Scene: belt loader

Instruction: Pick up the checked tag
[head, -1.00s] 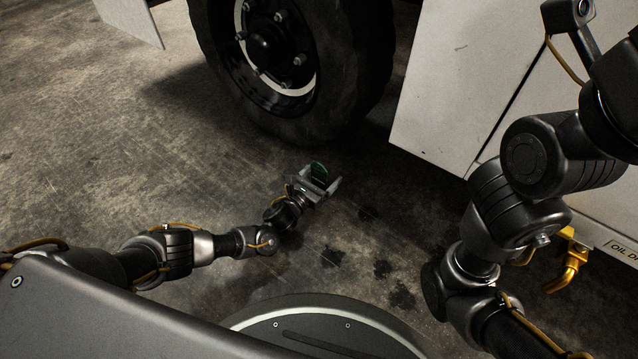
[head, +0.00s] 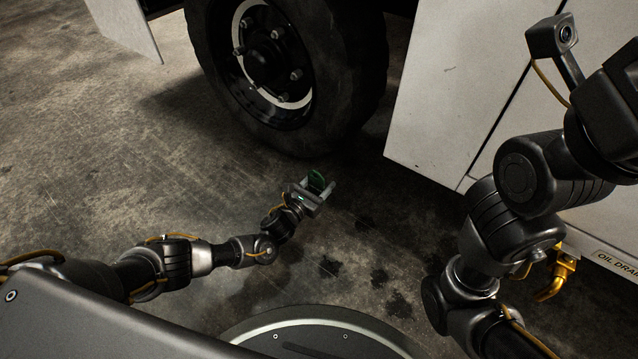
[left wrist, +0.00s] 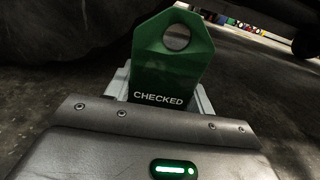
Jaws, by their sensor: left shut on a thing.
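The checked tag (left wrist: 168,72) is green with a round hole near its top and white "CHECKED" lettering. In the left wrist view it stands upright between the jaws of my left gripper (left wrist: 160,90), which is shut on it. In the head view the tag (head: 317,180) is a small green shape at the tip of my left gripper (head: 318,192), held in front of the big wheel. My right arm shows at the right of the head view, but its gripper fingers are not visible.
A large black tyre (head: 345,95) stands beyond the left gripper. A white body panel (head: 450,90) fills the upper right. A yellow drain valve (head: 556,278) sits low on the right beside an oil drain label (head: 616,262). Stained concrete floor (head: 90,170) lies open on the left.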

